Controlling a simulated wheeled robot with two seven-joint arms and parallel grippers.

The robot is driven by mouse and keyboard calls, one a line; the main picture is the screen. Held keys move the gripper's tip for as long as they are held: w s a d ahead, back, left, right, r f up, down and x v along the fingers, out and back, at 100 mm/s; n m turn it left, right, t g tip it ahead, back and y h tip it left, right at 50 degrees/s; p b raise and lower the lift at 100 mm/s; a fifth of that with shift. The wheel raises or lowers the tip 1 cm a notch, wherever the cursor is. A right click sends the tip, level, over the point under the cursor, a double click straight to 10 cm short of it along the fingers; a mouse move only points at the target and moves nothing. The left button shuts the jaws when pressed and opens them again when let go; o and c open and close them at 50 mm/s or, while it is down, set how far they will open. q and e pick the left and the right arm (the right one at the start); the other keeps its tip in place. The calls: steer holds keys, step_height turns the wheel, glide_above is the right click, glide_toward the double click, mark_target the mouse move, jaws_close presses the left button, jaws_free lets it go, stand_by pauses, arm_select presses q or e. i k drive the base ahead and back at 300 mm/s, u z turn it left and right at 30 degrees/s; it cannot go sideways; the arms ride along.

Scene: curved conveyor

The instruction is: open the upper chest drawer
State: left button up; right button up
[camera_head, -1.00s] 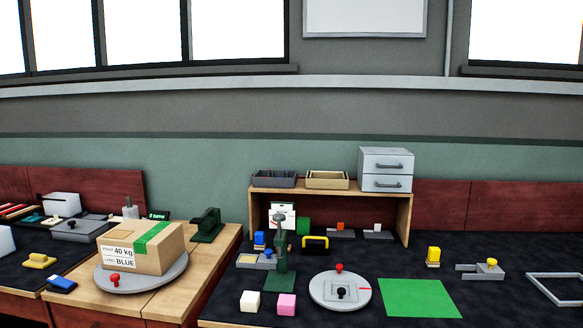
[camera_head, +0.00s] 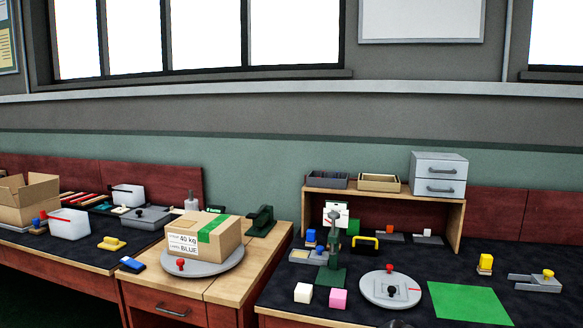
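A small grey chest (camera_head: 439,175) with two drawers stands at the right end of a wooden shelf. Its upper drawer (camera_head: 441,171) has a dark bar handle and looks closed. The lower drawer (camera_head: 440,188) below it has a like handle and also looks closed.
The wooden shelf (camera_head: 384,193) also bears a dark tray (camera_head: 328,180) and a tan tray (camera_head: 379,183). On the dark bench in front are a green press-like stand (camera_head: 333,270), a round white plate (camera_head: 390,290), a green mat (camera_head: 467,302) and several small blocks.

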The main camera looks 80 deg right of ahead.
mark_target(439, 167)
steer(key=k, duration=1.7)
steer(key=z, duration=1.35)
